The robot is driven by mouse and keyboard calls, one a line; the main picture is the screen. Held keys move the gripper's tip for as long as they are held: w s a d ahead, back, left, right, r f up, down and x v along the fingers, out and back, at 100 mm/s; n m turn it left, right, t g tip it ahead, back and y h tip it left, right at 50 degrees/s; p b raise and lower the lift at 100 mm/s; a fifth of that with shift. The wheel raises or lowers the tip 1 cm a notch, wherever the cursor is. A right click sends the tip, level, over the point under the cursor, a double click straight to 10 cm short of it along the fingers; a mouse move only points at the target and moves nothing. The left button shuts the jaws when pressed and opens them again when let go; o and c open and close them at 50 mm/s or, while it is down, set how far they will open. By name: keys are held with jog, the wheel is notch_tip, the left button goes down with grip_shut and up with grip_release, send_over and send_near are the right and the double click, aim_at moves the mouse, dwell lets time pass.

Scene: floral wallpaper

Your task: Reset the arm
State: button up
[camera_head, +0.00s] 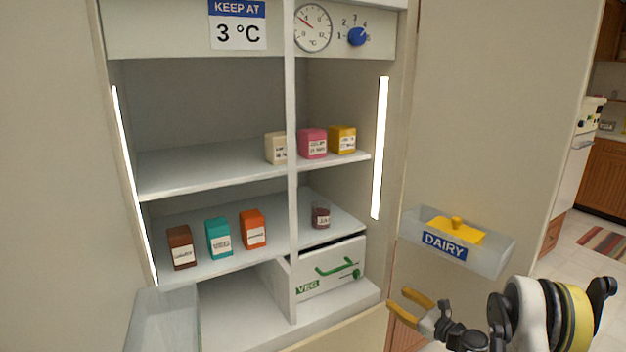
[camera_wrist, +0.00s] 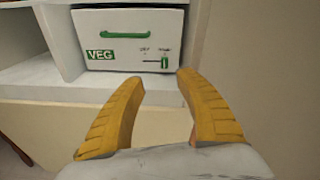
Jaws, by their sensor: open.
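My gripper (camera_head: 411,301) is at the lower right of the head view, in front of the open fridge. Its two yellow fingers are apart with nothing between them. In the wrist view my gripper (camera_wrist: 160,85) points toward the white VEG drawer (camera_wrist: 128,50), which has a green handle. A gap separates the fingers from the drawer. The VEG drawer (camera_head: 330,283) also shows in the head view at the bottom right of the fridge, with a dark gap along its top. My arm shows at the lower right.
The dairy bin (camera_head: 490,254) on the door at right holds a yellow item. Several small boxes and a dark jar (camera_head: 320,215) stand on the shelves. A white upright (camera_head: 292,180) divides the fridge front. A translucent bin (camera_head: 163,322) sits at lower left. A kitchen lies beyond at right.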

jog(key=s+a+r+n+g+h, duration=0.25)
jog(key=s+a+r+n, duration=0.35)
jog(key=r, duration=0.4)
jog(key=s+a+r+n+g+h, duration=0.1)
jog(key=s+a+r+n+g, duration=0.25)
jog(key=s+r+n, duration=0.55)
jog(key=s+d+r+n+g+h, duration=0.1)
jog(key=s+n+h, duration=0.4)
jog(key=s+n, duration=0.7)
jog(key=s+d, duration=0.1)
jog(key=s, duration=1.3)
jog(key=shift+s+r, duration=0.15)
jog(key=shift+s, duration=0.2)
jog(key=shift+w+h, duration=0.1)
jog(key=shift+h, duration=0.15)
